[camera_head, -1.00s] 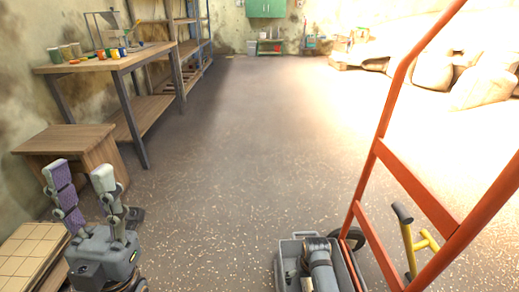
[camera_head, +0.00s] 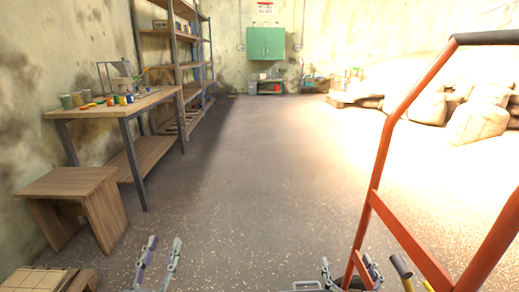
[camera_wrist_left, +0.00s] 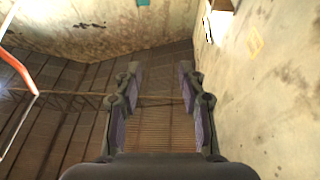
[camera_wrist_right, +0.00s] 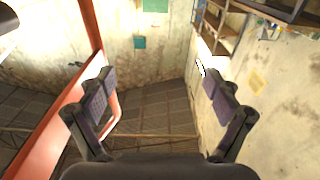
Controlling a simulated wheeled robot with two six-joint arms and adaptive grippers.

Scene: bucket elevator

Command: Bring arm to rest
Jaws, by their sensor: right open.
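My left gripper (camera_head: 160,258) is at the bottom left of the head view, fingers apart and pointing up in the picture. The left wrist view shows its two padded fingers (camera_wrist_left: 160,92) wide apart with nothing between them. My right gripper (camera_head: 349,272) is at the bottom of the head view, partly overlapped by the red hand truck frame (camera_head: 412,232). In the right wrist view its fingers (camera_wrist_right: 158,85) are spread and empty, with a red bar of the truck (camera_wrist_right: 90,28) close by the left finger. Much of both arms is out of view.
A wooden stool (camera_head: 72,182) and a workbench (camera_head: 115,106) with paint jars stand at the left. Metal shelves (camera_head: 178,38) stand behind them. A green cabinet (camera_head: 266,43) hangs on the back wall; pale sacks (camera_head: 478,122) lie at the right. The middle floor is clear.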

